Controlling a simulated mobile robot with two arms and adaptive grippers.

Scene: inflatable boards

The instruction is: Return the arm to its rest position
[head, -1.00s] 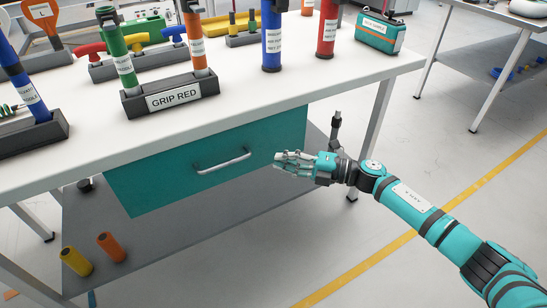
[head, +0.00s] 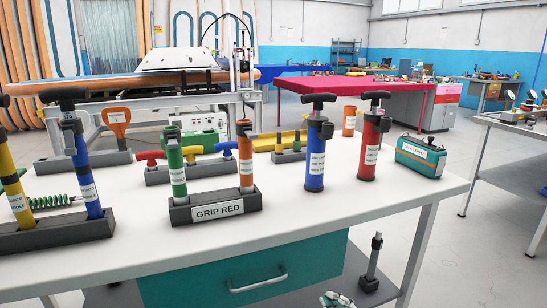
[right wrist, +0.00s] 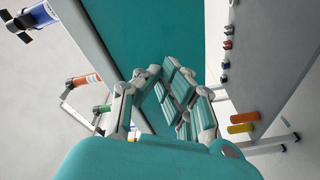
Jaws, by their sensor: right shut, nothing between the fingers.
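My right gripper (head: 336,299) shows at the bottom edge of the head view, in front of the workbench (head: 330,218) and to the right of the drawer handle (head: 257,281). Most of its arm is cut off by the frame. In the right wrist view the teal and grey fingers (right wrist: 165,100) are shut with nothing between them, beside the teal drawer front (right wrist: 125,40). They look apart from the bench. My left arm and gripper are not in view.
A bench leg (head: 417,250) stands right of my gripper. Open floor (head: 475,260) lies beyond it.

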